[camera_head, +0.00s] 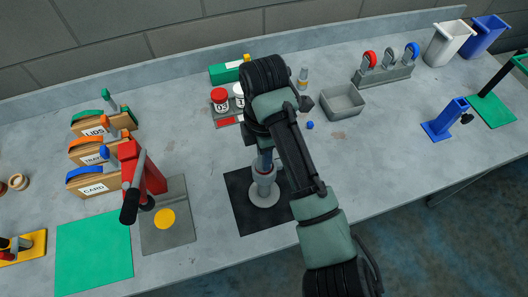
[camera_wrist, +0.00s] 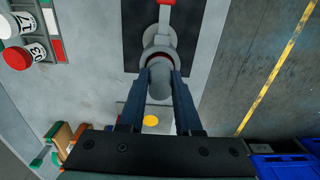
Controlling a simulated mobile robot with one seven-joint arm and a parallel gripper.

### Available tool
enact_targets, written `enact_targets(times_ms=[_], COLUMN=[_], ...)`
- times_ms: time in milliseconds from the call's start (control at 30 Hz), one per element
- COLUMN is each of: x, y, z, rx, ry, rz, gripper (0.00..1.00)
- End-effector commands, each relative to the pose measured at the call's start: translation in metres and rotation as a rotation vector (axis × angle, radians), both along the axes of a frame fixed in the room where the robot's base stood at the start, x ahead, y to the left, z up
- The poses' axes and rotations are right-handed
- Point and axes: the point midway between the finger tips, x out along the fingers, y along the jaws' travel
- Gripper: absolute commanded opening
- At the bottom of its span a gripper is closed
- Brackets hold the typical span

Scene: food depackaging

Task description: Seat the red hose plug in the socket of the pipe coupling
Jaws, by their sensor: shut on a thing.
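The grey pipe coupling (camera_head: 264,192) stands on a round flange on a black mat (camera_head: 238,190) in the head view. In the wrist view the coupling (camera_wrist: 158,38) is just beyond my fingertips. My gripper (camera_wrist: 160,70) is shut on a grey, round-ended piece (camera_wrist: 160,86) with a dark red band at its far end, apparently the hose plug. The plug is at the mouth of the coupling, roughly in line with it. How deep it sits is hidden. In the head view my gripper (camera_head: 265,158) is directly above the coupling, and my arm covers part of it.
A red lever press (camera_head: 148,172) stands left on a grey plate, beside a green mat (camera_head: 95,252). Labelled card boxes (camera_head: 95,180) stand behind it. Red- and white-lidded jars (camera_head: 220,98) and an empty grey bin (camera_head: 342,102) stand behind the coupling.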

Motion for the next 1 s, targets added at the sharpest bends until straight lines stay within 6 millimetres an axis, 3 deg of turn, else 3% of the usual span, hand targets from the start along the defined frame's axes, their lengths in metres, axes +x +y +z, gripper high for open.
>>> enact_targets(times_ms=[33,167,567,667,800,1000], x=[0.000,0.000,0.001,0.001,0.001,0.002], y=[0.000,0.000,0.000,0.000,-0.003,-0.001], z=[0.000,0.000,0.007,0.020,0.060,0.094], rx=[0.000,0.000,-0.001,0.000,-0.007,-0.004], ry=[0.000,0.000,-0.001,-0.005,-0.005,-0.006], rz=[0.000,0.000,0.000,0.000,0.000,0.000], gripper=[0.38,0.61,0.63,0.63,0.63,0.63])
